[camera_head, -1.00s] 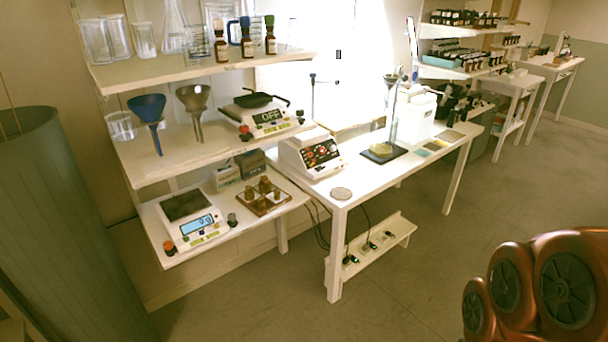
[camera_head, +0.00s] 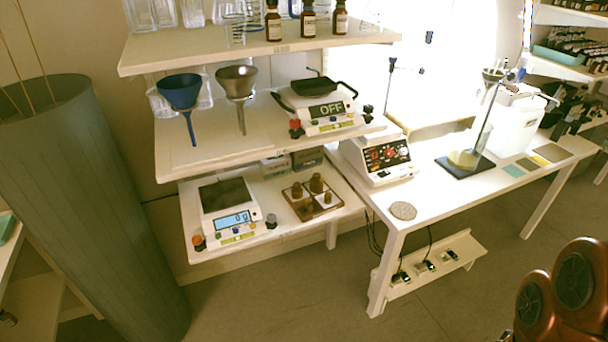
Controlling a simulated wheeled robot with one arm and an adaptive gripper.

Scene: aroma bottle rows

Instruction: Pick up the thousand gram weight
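Several brass weights of different sizes stand on a brown tray with white squares (camera_head: 329,208) on the lower shelf, right of a scale. The largest-looking weight (camera_head: 316,184) stands at the back of the tray. Smaller ones stand near it, such as one at the left (camera_head: 297,190). I cannot read any markings, so which one is the thousand gram weight is not certain. My gripper is not in view. Only a part of my reddish-brown arm shows at the lower right corner, well away from the tray.
The lower scale (camera_head: 226,210) stands left of the tray, under a middle shelf (camera_head: 215,150) with funnels and a scale reading OFF. A white table (camera_head: 420,205) with a device stands right. A large grey-green cylinder (camera_head: 85,200) stands left. The floor in front is clear.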

